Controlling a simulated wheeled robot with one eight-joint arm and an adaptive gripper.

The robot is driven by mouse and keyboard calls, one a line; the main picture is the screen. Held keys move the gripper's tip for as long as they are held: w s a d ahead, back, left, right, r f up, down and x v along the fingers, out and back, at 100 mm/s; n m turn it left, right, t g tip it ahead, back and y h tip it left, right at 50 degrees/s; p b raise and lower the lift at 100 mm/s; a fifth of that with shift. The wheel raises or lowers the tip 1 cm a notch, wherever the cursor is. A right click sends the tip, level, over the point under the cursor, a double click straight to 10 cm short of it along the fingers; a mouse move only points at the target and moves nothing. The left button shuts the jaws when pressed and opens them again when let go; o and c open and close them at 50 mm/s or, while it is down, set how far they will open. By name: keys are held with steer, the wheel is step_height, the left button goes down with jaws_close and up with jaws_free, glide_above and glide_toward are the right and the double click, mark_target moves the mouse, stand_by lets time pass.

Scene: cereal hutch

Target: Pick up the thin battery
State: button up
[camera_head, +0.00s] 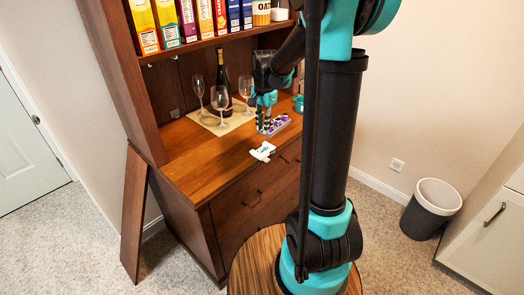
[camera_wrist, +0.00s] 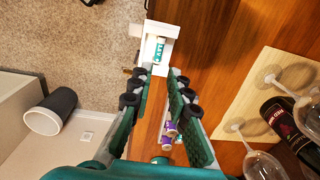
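A thin battery with a white and teal wrap (camera_wrist: 158,48) lies in a small white holder (camera_wrist: 152,32) at the counter's edge. The white holder also shows in the head view (camera_head: 262,152), where the battery is too small to make out clearly. My gripper (camera_wrist: 158,76) is open, with nothing between its fingertips. In the wrist view the holder and battery appear just beyond the fingertips. In the head view my gripper (camera_head: 264,112) is above the counter, over the tray of purple batteries. The purple batteries (camera_wrist: 170,131) show between the fingers, partly hidden.
The purple batteries' tray (camera_head: 274,125) stands on the wooden counter (camera_head: 195,155). Wine glasses (camera_head: 220,101) and a dark bottle (camera_wrist: 290,122) stand on a pale mat (camera_wrist: 250,95) nearby. Cereal boxes (camera_head: 168,22) line the shelf above. The counter's front left is clear.

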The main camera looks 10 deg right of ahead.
mark_target(262, 149)
steer(key=f, duration=1)
steer(key=shift+a, duration=0.2)
steer(key=shift+r, duration=0.1)
jaws_close()
